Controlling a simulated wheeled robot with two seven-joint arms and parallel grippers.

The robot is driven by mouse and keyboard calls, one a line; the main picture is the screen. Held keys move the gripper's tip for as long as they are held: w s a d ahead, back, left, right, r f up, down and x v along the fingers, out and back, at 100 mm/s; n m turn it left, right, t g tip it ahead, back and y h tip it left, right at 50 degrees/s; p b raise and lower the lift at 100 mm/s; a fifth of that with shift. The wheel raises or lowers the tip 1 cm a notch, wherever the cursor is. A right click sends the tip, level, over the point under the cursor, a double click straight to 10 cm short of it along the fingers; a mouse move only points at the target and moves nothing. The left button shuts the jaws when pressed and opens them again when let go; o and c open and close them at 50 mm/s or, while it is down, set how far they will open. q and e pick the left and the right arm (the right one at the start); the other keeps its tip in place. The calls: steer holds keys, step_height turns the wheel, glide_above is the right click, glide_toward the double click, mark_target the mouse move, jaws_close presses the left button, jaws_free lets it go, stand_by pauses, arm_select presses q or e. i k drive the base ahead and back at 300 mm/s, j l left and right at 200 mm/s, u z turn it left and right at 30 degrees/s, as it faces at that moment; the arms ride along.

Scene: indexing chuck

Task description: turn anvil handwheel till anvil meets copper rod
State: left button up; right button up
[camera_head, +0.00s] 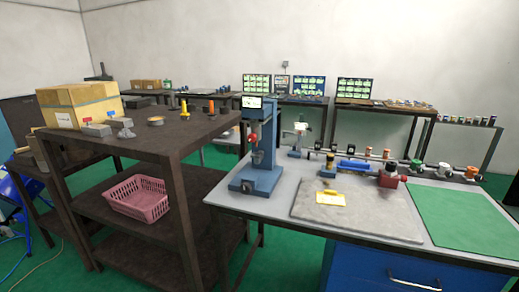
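A blue bench machine with a small display (252,102) stands at the left end of the grey workbench (290,228). It has a column and a heavy blue base (255,182). A red part (253,137) sits on its front below the head. A grey part (258,157) shows lower down, above the base. It may be the anvil or the handwheel, but it is too small to tell. I cannot make out a copper rod or any gap at the anvil. Neither of my grippers is in view.
A grey plate (370,218) with a yellow item (331,198) and a green mat (460,215) lie on the workbench. A red-and-grey device (388,176) and several fittings stand behind. A dark shelf (150,145) with a pink basket (139,197) stands left. The bench front is clear.

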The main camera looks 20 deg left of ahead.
mark_target(245, 188)
steer(key=i+u, duration=0.35)
steer(key=i+l+u, duration=0.3)
steer(key=i, duration=0.15)
steer(key=i+l+u, duration=0.2)
steer(key=i+u, duration=0.15)
